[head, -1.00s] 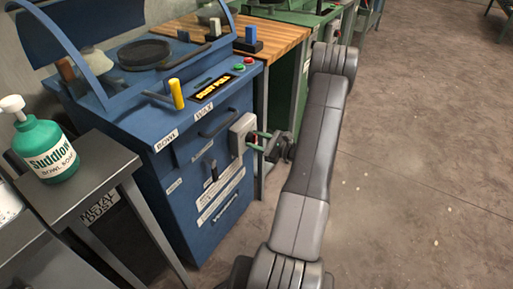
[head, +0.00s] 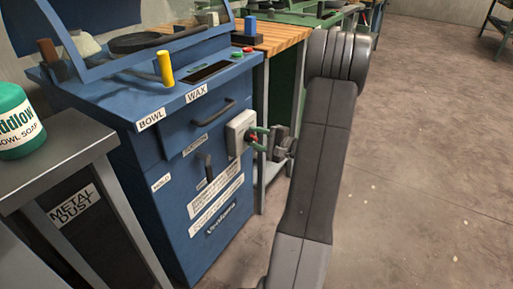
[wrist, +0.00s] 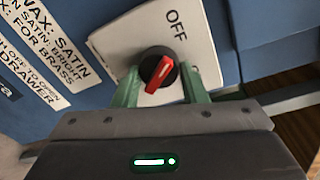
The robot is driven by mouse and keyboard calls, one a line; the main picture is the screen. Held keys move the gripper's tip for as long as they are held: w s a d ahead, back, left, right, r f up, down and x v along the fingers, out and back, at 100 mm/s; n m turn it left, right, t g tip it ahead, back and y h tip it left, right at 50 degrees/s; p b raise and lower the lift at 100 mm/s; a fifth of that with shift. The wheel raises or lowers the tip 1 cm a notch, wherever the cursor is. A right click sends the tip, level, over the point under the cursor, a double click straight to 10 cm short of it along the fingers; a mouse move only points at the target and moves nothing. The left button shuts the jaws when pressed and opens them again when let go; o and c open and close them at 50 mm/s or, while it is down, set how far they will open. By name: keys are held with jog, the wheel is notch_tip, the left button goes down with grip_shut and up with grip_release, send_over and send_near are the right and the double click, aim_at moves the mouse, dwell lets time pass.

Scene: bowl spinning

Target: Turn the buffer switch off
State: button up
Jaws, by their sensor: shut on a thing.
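The buffer switch is a red handle on a black round knob (wrist: 158,70), on a pale plate (wrist: 125,42) marked OFF. In the wrist view the handle is slanted, its white-marked end up and right toward OFF. In the head view the switch box (head: 238,130) sits on the blue machine's (head: 190,170) right edge. My gripper's green fingers (wrist: 161,85) are on either side of the knob, shut on it. In the head view my gripper (head: 263,139) reaches the box from the right. The exact finger contact is hard to see.
The machine's display (head: 208,72) is dark. A yellow handle (head: 165,67) stands on its top and a drawer handle (head: 216,111) is on its front. A grey side table (head: 62,155) with a green soap bottle (head: 18,120) stands at left. Open floor (head: 420,180) lies at right.

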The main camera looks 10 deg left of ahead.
jog(key=shift+s+f+n+b, duration=0.1)
jog(key=shift+n+b, duration=0.6)
jog(key=shift+b, duration=0.25)
jog(key=o, duration=1)
jog(key=shift+c, duration=0.2)
jog(key=p+v, duration=0.3)
jog(key=v, duration=1)
jog(key=shift+s+d, duration=0.2)
jog(key=shift+d, duration=0.1)
